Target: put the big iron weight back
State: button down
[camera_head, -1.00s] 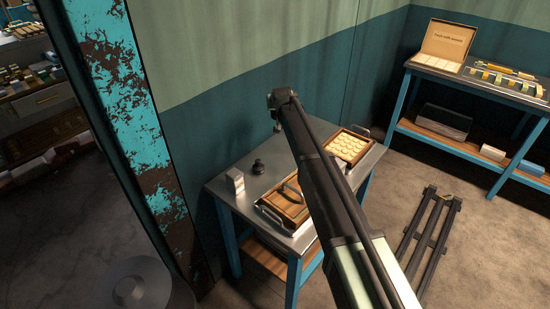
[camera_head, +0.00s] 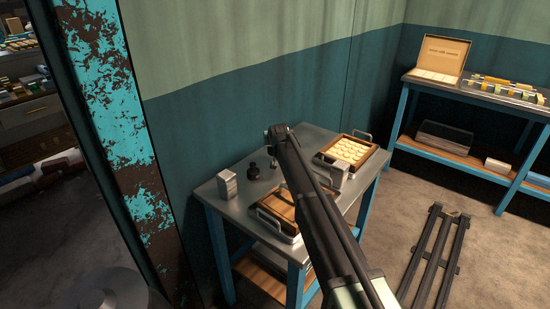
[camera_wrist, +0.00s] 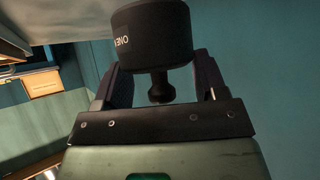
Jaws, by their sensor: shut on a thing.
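My gripper (camera_wrist: 160,90) is shut on the knob of a black iron weight (camera_wrist: 150,35), with a dark finger on each side. Pale lettering that seems to begin with "ONE" shows on the weight's body. In the head view my gripper (camera_head: 273,150) is at the far end of my arm, over the back part of the metal table, small and dark against it. I cannot tell from this view whether the held weight touches the tabletop.
The metal table (camera_head: 225,205) also bears a pale box (camera_head: 228,184) at left, a wooden tray (camera_head: 270,216) at the front, partly behind my arm, and a tray of round pale pieces (camera_head: 349,150) at back right. The wall (camera_head: 210,125) is close behind.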

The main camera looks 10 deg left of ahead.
notch_tip(320, 180, down, 4)
jog(key=b, duration=0.4)
jog(key=shift+f, duration=0.2)
jog(key=shift+r, duration=0.2)
jog(key=shift+f, duration=0.1)
jog(key=shift+c, duration=0.8)
grip_release()
